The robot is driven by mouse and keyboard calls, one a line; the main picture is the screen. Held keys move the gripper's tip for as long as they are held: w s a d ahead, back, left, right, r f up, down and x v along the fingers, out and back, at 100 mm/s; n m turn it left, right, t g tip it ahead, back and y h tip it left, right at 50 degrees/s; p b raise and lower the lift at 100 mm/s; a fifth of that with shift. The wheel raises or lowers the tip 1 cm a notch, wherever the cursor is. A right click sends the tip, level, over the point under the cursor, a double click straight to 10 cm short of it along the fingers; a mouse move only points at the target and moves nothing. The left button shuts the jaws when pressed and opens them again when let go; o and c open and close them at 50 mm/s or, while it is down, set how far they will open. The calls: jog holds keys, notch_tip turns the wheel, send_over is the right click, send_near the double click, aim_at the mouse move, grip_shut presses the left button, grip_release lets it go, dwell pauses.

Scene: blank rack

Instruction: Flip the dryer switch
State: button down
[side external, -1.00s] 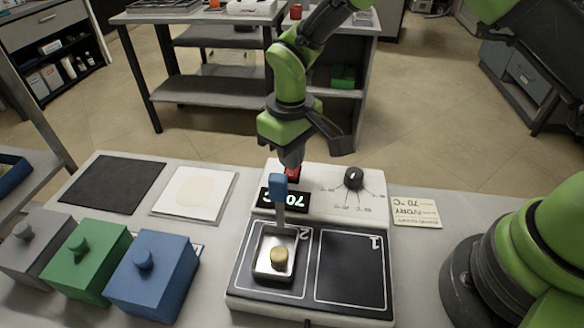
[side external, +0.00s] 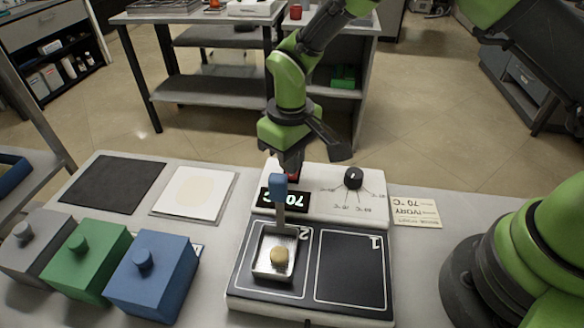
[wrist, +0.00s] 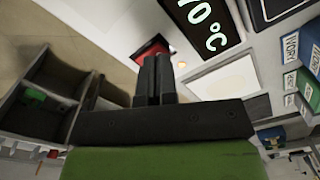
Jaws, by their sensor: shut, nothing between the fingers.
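The dryer (side external: 318,205) is a white unit with a display reading 70 and a black dial (side external: 354,178). Its red switch (side external: 295,179) is at the back left, mostly hidden by my gripper (side external: 289,168). In the wrist view the red switch (wrist: 150,47) shows just beyond my gripper's closed fingers (wrist: 154,62). A small orange light (wrist: 183,64) glows beside it. My gripper is shut and empty, pointing down at the switch. I cannot tell whether the fingertips touch it.
A metal tray (side external: 262,269) with a yellowish piece and a blue upright handle (side external: 278,187) sits on pad 2, close in front of my gripper. Pad 1 (side external: 350,268) is empty. Grey, green and blue lidded boxes (side external: 152,277) stand at left. An ivory label card (side external: 416,212) lies right.

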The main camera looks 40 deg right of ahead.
jog(key=shift+f, duration=0.75)
dwell(0.3)
jog(key=shift+r, duration=3.45)
jog(key=shift+r, duration=0.1)
